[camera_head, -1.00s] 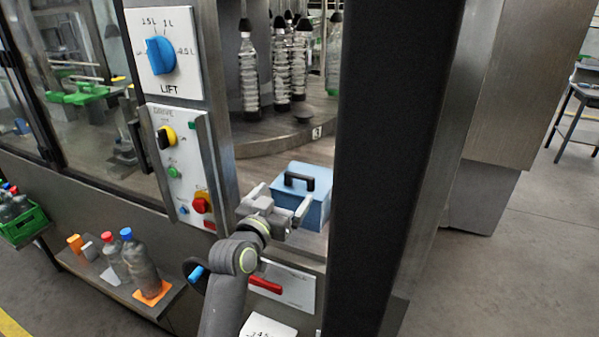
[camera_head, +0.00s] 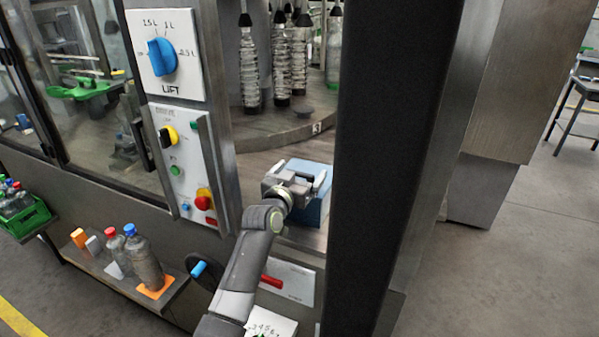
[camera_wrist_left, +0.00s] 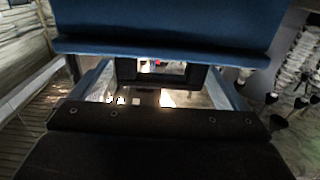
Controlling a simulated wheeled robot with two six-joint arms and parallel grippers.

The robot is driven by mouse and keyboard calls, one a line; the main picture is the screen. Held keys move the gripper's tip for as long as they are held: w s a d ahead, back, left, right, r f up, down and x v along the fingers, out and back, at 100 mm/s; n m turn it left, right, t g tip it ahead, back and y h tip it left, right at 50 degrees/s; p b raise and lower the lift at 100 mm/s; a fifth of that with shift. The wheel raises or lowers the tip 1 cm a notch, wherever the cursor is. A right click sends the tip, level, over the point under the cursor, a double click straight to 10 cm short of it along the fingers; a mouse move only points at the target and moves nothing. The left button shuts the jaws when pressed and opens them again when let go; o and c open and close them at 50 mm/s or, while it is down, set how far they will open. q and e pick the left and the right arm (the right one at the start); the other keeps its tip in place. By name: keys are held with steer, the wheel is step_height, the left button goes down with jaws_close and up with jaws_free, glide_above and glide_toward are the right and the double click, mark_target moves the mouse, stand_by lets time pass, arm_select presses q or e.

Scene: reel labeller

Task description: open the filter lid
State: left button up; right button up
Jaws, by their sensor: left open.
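The filter is a blue box (camera_head: 322,176) on the machine's ledge, just left of the dark post. Its lid looks shut, though my gripper covers much of it. The black lid handle (camera_head: 310,182) shows only in part beside my gripper. My left gripper (camera_head: 298,180) is open over the top of the box, at the handle. In the left wrist view the blue lid (camera_wrist_left: 170,25) fills the top, and the black handle (camera_wrist_left: 160,70) stands ahead, between the finger sides. I cannot tell whether the fingers touch it. My right gripper is out of view.
A thick dark post (camera_head: 395,170) stands close to the right of the box. A control panel (camera_head: 183,165) with knobs is on the left. Bottles (camera_head: 293,60) hang behind. A red lever (camera_head: 271,281) and a bottle shelf (camera_head: 125,283) are lower down.

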arm_select(q)
steer(key=shift+c, duration=0.3)
steer(key=c, duration=1.3)
steer(key=shift+w+d+r+p, duration=0.1)
steer(key=shift+w+r+p, duration=0.1)
steer(key=shift+r, duration=0.45)
steer(key=shift+w+d+r+p, duration=0.1)
steer(key=shift+w+r, duration=0.1)
steer(key=shift+r, duration=0.45)
steer(key=shift+c, duration=0.2)
steer(key=r, duration=0.1)
steer(key=w, duration=0.1)
steer(key=r, duration=0.1)
steer(key=shift+w+d+r, duration=0.25)
steer(key=shift+w+r, duration=0.05)
steer(key=shift+w, duration=0.1)
steer(key=shift+w+d+r+p, duration=0.1)
steer(key=shift+w+r+p, duration=0.4)
steer(key=shift+p, duration=0.35)
steer(key=shift+w+d+r+g+p, duration=0.2)
steer(key=shift+w+g+p, duration=0.35)
steer(key=shift+p, duration=0.4)
steer(key=shift+f, duration=0.1)
